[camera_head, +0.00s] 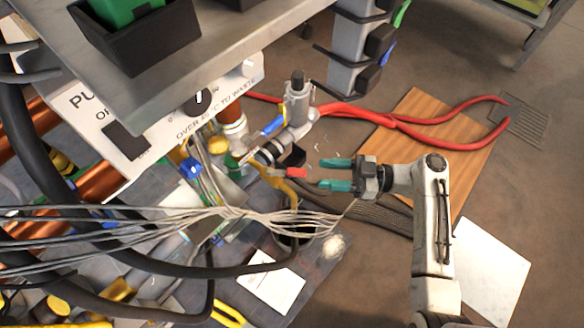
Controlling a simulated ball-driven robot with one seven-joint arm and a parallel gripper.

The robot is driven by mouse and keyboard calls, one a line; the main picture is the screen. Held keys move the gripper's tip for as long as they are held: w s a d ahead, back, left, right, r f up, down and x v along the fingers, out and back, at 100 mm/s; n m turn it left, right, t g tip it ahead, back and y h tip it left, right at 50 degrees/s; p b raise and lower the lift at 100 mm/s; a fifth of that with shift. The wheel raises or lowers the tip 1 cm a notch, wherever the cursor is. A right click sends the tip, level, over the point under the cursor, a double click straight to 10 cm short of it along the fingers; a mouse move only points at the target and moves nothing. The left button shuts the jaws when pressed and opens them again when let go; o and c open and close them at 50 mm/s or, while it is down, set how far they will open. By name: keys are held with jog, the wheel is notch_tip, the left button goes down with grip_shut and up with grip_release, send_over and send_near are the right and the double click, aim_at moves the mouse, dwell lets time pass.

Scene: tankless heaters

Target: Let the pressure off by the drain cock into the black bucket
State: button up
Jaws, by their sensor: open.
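My gripper (322,174) has teal fingertips, points left and is open and empty. A small red lever (293,173), which looks like the drain cock's handle, lies just left of the fingertips, roughly in line with the gap between them. It appears apart from both fingers. The cock's body is small and partly lost among pipes and a yellow hose. A dark round shape (289,241) below, half covered by grey wires, may be the black bucket; I cannot tell for sure.
A grey valve (298,105) with a blue lever (273,126) stands above the red lever. Grey wires (270,217) and black hoses cross the lower left. A labelled white panel (165,115) and shelf overhang the upper left. Red cables (400,122) cross a wooden board (410,110). Open floor lies right.

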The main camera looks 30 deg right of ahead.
aim_at(296, 172)
jog(key=b+x, duration=0.1)
jog(key=x, duration=0.9)
jog(key=shift+a, duration=0.35)
jog(key=shift+w, duration=0.1)
jog(key=shift+c, duration=0.2)
grip_shut()
